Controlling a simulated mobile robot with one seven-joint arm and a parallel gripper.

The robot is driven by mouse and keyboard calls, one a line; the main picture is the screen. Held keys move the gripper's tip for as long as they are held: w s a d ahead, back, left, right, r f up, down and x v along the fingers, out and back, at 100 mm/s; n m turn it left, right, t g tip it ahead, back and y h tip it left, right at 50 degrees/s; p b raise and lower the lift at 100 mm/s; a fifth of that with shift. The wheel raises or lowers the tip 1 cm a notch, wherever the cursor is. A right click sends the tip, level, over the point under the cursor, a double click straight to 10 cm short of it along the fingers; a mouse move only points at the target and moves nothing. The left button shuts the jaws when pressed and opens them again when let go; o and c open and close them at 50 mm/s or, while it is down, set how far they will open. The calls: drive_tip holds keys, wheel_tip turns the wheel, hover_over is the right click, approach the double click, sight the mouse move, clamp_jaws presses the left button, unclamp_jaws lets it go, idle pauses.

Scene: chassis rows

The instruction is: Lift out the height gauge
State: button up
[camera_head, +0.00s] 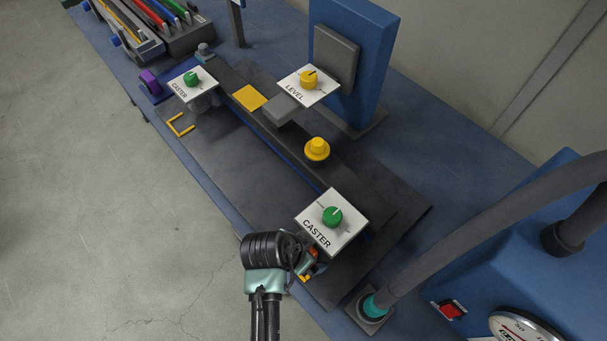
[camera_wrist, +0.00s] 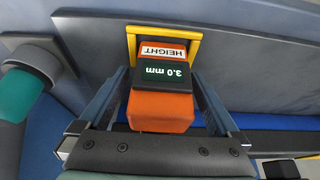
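The height gauge (camera_wrist: 162,108) is an orange block with a white HEIGHT label and a dark display reading 3.0 mm. In the wrist view its far end sits in a yellow U-shaped bracket (camera_wrist: 194,50) on the dark plate. My gripper (camera_wrist: 160,78) is open, with one finger on each side of the gauge; small gaps seem to show beside it. In the head view my gripper (camera_head: 303,262) is low at the plate's near end, and only a bit of the orange gauge (camera_head: 311,257) shows, the rest hidden by my wrist and the CASTER plate.
A white CASTER plate with a green knob (camera_head: 332,216) stands close beside my gripper. A hose fitting (camera_head: 374,304) is to its right. A yellow knob (camera_head: 317,149), a LEVEL plate (camera_head: 309,86) and an empty yellow corner bracket (camera_head: 181,125) are farther back.

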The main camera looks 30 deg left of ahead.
clamp_jaws()
drive_tip(key=shift+r, duration=0.15)
